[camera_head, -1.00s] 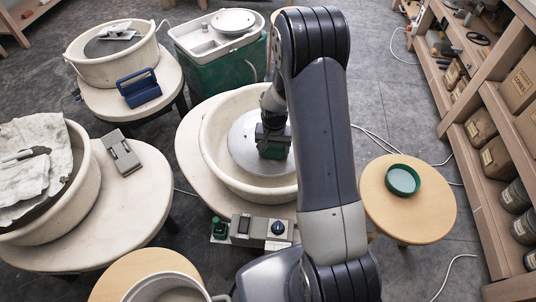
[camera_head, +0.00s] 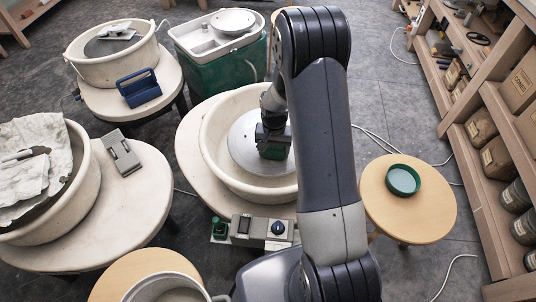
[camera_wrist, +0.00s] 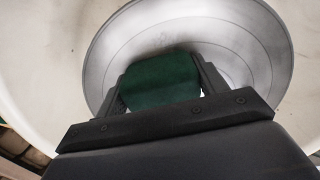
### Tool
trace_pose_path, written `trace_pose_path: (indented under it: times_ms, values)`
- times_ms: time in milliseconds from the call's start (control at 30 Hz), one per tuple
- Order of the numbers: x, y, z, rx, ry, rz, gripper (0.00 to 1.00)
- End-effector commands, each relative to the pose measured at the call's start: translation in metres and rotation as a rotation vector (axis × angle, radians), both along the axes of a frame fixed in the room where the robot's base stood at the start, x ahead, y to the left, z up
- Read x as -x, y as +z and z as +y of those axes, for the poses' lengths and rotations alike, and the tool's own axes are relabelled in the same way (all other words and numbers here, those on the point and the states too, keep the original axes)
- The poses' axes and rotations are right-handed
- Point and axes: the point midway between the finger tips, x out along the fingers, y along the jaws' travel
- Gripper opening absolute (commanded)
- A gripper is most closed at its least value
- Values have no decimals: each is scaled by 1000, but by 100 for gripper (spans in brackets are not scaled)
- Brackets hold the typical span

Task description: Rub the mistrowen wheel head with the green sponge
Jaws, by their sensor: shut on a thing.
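The wheel head (camera_head: 243,150) is a grey metal disc inside a cream splash pan (camera_head: 213,165) on the middle round table. It also fills much of the wrist view (camera_wrist: 245,45), where a dark smudge shows beyond the sponge. My gripper (camera_head: 272,143) is shut on the green sponge (camera_head: 272,152), inside the pan. In the wrist view the dark green sponge (camera_wrist: 160,80) sits between the two fingers, over the disc. I cannot tell for sure whether it touches the disc. My arm hides the right part of the pan.
A control box (camera_head: 262,230) with a dial and a green switch is at the table's front. Other wheels stand at left, one pan (camera_head: 85,190) holding cloth. A stool with a green dish (camera_head: 402,181) is at right. Shelves (camera_head: 480,150) line the right edge.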

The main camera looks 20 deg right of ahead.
Motion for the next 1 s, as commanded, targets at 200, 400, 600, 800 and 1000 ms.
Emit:
trace_pose_path:
  times_ms: [200,400,600,800,1000]
  values:
    - [-3,0,3,0,1,-3,42]
    - [-11,-2,20,0,3,-5,42]
    - [-17,-2,33,1,1,-4,42]
    - [-17,-2,33,0,0,-3,42]
    - [-16,-2,33,0,0,-3,42]
